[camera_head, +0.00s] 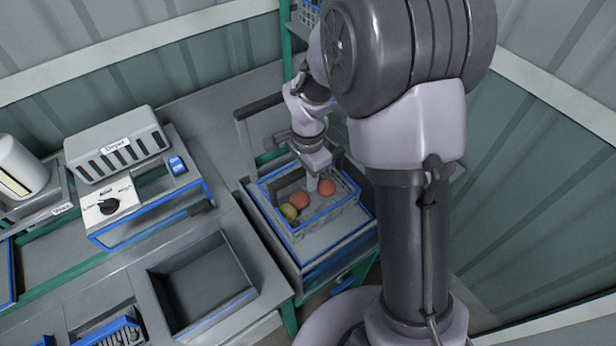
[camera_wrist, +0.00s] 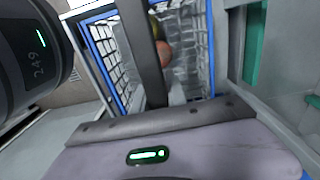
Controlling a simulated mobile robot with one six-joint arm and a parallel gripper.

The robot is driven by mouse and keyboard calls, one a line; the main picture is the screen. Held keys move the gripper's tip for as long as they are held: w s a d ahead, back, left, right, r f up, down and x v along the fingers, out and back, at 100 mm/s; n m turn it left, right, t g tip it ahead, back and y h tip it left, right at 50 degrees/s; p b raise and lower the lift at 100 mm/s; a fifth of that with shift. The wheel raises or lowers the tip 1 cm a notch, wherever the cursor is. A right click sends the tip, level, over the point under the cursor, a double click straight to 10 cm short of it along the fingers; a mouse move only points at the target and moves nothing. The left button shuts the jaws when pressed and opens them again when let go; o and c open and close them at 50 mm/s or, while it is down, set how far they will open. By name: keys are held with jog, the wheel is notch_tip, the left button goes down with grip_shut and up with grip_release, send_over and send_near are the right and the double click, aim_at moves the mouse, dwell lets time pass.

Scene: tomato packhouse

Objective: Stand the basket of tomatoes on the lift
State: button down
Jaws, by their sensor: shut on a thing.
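The basket (camera_head: 327,220) has mesh walls and a blue rim, and holds tomatoes, one yellow-green (camera_head: 289,211) and others orange-red (camera_head: 327,187). It is over a grey platform with blue edging (camera_head: 345,236), which looks like the lift; I cannot tell whether its base touches. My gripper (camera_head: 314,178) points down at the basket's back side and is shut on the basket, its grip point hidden. In the wrist view the mesh basket (camera_wrist: 103,62) lies beyond a dark bar, with a tomato (camera_wrist: 163,53) partly hidden behind it.
A grey bench with a sunken bin (camera_head: 203,283) stands left of the platform. A white slotted box (camera_head: 115,142) and a dial unit (camera_head: 110,206) stand farther left. A green-framed rack (camera_head: 287,40) rises behind. Corrugated walls enclose the corner.

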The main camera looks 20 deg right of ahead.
jog(key=shift+f+b, duration=0.45)
jog(key=shift+f, duration=0.05)
jog(key=c, duration=1.3)
grip_release()
jog(key=shift+c, duration=1.3)
jog(key=shift+r, duration=0.1)
notch_tip(320, 180, up, 7)
jog(key=p, duration=0.5)
